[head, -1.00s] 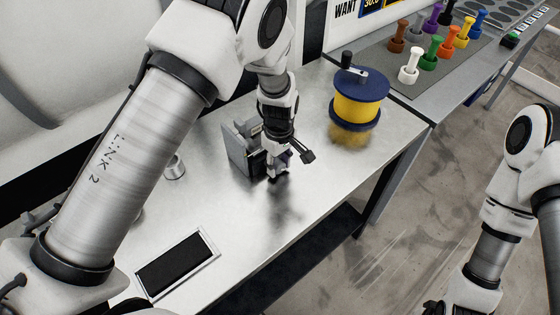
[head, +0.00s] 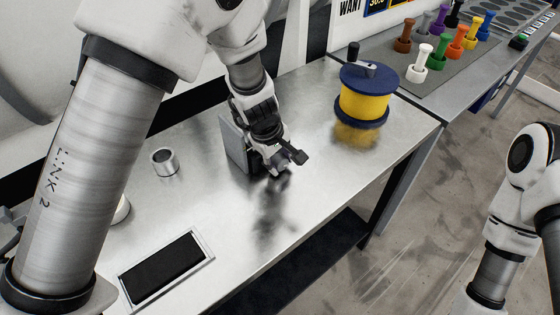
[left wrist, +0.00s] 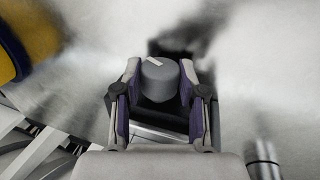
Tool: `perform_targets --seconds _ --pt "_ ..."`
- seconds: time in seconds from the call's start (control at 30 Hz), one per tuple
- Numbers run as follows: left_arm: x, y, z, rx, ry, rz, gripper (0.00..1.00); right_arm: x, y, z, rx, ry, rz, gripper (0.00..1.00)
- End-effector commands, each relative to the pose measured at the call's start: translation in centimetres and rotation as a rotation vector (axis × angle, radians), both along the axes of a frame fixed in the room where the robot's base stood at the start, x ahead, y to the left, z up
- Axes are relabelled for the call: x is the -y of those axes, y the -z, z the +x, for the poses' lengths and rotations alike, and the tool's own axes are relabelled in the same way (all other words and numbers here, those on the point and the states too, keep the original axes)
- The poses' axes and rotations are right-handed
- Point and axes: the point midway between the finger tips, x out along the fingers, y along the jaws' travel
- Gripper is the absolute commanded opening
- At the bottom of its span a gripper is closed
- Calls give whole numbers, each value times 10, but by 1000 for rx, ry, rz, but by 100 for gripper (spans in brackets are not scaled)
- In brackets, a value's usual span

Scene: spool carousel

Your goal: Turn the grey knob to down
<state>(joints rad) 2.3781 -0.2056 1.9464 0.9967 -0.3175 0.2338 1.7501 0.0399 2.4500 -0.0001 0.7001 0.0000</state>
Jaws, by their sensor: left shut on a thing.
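The grey knob (left wrist: 159,82) is round, with a white pointer mark on its face. In the left wrist view it sits between the two fingers of my left gripper (left wrist: 160,88), which are shut on its sides. The white mark lies near the knob's top edge, slanting to the upper left there. In the head view my left gripper (head: 278,167) is at the front of a grey upright panel (head: 233,143) and hides the knob. My right arm is at the right edge; its gripper is out of the picture.
A yellow spool with blue flanges (head: 364,101) stands right of the gripper. A small metal cup (head: 164,162) and a dark framed tablet (head: 166,270) are on the metal table to the left and front. Coloured pegs (head: 437,52) stand on the far bench.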

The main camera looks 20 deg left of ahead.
Motion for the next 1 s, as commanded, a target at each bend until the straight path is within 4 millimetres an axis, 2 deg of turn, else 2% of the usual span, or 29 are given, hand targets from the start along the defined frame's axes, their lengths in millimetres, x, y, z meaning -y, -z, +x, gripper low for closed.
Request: perform_targets --seconds 0.07,0.1,0.13,0.43,0.53,0.67,0.9,1.0 --pt "0 1 -1 -2 -2 1 5 0 0 0 0 0 0 57" --pt "0 1 -1 -2 -1 1 54 0 0 0 0 0 0 57" --pt "0 1 0 -2 -1 0 65 0 0 0 0 0 0 57" --pt "0 0 0 -1 0 0 66 0 0 0 0 0 0 57" --pt "-1 -7 -1 1 1 0 66 0 0 0 0 0 0 57" --pt "-5 -29 -6 3 1 -1 66 0 0 0 0 0 0 57" --pt "-15 -88 -19 3 0 -1 66 0 0 0 0 0 0 57" --pt "-18 -105 -22 1 -1 -2 66 0 0 0 0 0 0 57"
